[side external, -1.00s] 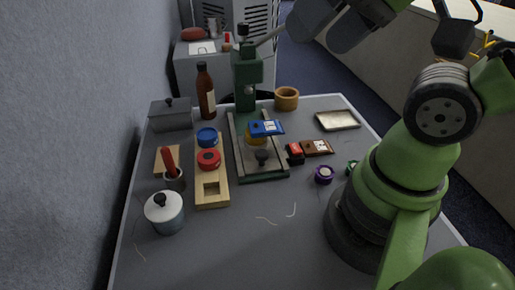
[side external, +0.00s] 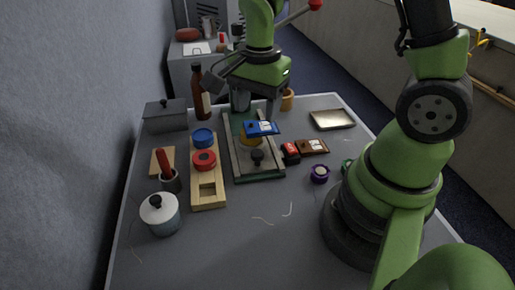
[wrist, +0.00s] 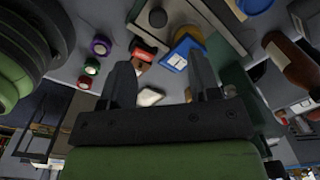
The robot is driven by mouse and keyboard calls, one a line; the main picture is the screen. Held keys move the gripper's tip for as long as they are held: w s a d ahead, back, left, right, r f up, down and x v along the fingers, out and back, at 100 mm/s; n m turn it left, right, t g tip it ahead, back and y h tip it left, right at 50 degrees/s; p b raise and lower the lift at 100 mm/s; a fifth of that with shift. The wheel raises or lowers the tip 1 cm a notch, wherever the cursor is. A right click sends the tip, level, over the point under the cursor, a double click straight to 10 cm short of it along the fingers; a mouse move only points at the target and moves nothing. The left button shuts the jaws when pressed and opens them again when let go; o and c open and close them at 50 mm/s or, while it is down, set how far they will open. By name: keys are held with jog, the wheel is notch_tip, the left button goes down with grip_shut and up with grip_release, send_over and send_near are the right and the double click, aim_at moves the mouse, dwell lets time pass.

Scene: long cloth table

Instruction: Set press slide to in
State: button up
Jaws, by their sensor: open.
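The green press stands at the back middle of the table; its base (side external: 233,172) lies flat with rails. A slide with a dark round knob (side external: 257,157) is near the base's front end, and the knob also shows in the wrist view (wrist: 157,18). A blue packet (side external: 262,128) lies over a yellow round piece (side external: 249,140) on the slide. The press lever's red ball (side external: 315,5) is at the top. My gripper (side external: 257,108) hangs fingers down in front of the press column, behind the blue packet. It is open and empty in the wrist view (wrist: 162,75). My arm hides most of the column.
A wooden rack with a blue roll (side external: 203,137) and red roll (side external: 204,160) stands left. Red and brown packets (side external: 312,147) and a purple roll (side external: 320,173) lie right. A bottle (side external: 202,95), grey box (side external: 166,115) and tray (side external: 332,119) are behind.

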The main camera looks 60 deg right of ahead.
aim_at(257, 152)
jog(key=shift+m, duration=0.3)
notch_tip(257, 152, down, 11)
jog(key=shift+f, duration=0.15)
